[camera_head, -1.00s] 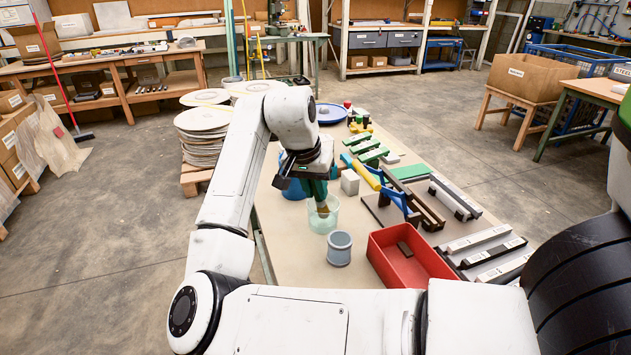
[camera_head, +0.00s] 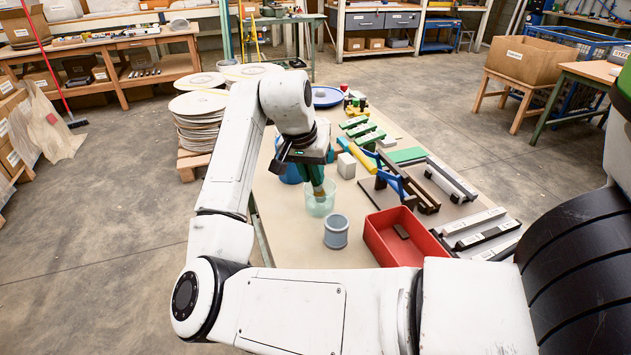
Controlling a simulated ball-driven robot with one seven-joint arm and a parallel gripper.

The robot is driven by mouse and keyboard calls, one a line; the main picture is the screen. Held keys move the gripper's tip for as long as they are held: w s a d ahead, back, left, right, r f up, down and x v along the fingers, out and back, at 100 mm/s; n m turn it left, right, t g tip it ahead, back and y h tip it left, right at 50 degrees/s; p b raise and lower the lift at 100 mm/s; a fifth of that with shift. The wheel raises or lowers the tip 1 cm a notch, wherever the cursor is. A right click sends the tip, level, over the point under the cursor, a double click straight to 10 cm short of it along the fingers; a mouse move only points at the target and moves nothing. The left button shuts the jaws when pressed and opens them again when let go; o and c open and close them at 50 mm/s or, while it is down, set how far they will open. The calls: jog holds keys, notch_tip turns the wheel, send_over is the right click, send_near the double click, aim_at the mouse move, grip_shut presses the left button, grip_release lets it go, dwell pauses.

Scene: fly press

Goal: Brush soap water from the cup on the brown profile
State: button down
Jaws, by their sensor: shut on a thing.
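My gripper (camera_head: 312,165) points down and is shut on a brush with a green handle (camera_head: 316,176). The brush's brownish bristles (camera_head: 319,190) are at the mouth of a clear, pale green cup (camera_head: 320,206) on the table. How deep they reach is hard to tell. The dark brown profile (camera_head: 422,195) lies to the right of the cup, on a board by a blue holder (camera_head: 390,179). My wrist hides the handle's upper end.
A grey tin (camera_head: 336,233) stands just in front of the cup. A red bin (camera_head: 387,247) holding a dark block is to its right. A white block (camera_head: 346,166) and a blue container (camera_head: 291,173) flank the brush. The table's front left is bare.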

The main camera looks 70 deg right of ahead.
jog(key=shift+r+p, duration=4.4)
jog(key=shift+r, duration=0.15)
jog(key=shift+r+p, duration=2)
jog(key=shift+p, duration=0.1)
